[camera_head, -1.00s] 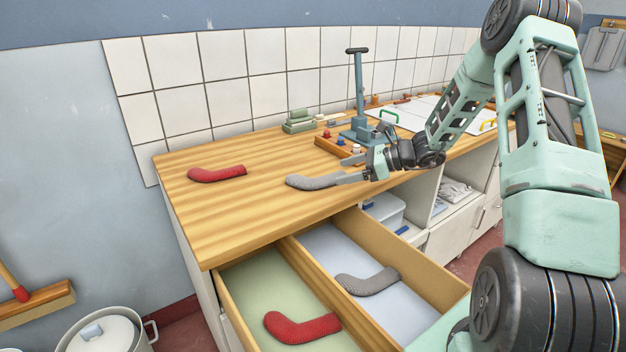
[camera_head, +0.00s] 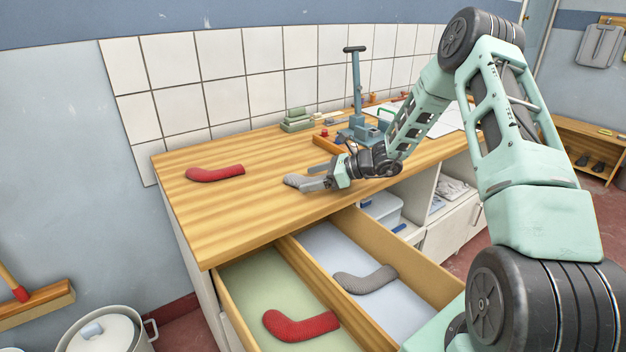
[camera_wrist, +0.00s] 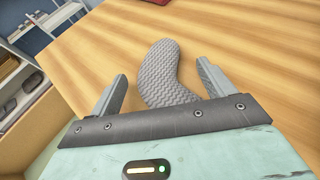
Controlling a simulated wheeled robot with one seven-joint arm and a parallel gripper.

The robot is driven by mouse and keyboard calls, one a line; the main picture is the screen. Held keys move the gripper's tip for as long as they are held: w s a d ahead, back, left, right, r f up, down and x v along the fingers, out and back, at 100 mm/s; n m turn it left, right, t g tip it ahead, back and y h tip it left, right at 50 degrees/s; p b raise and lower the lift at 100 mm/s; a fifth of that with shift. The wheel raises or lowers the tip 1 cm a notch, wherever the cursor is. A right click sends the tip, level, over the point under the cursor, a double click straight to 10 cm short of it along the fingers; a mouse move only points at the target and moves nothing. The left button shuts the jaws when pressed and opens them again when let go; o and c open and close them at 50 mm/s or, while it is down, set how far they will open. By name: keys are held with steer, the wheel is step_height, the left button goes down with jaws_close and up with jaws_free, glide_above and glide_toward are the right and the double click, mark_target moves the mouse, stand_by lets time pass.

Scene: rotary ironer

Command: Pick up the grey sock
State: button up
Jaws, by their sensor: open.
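A grey knitted sock (camera_head: 293,180) lies on the wooden worktop. In the wrist view the grey sock (camera_wrist: 168,75) runs up between my two fingers, with its near end hidden behind the gripper body. My gripper (camera_head: 314,177) is low at the worktop, open, with one finger on each side of the sock; it also shows in the wrist view (camera_wrist: 162,83). A second grey sock (camera_head: 365,279) lies in the blue-lined drawer compartment.
A red sock (camera_head: 215,174) lies left on the worktop (camera_head: 240,220). Another red sock (camera_head: 300,326) lies in the green-lined compartment of the open drawer (camera_head: 228,300). Green blocks (camera_head: 297,121) and a blue press-like stand (camera_head: 357,95) are behind my gripper.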

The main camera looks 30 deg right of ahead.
steer(key=c, duration=1.1)
steer(key=shift+o, duration=0.2)
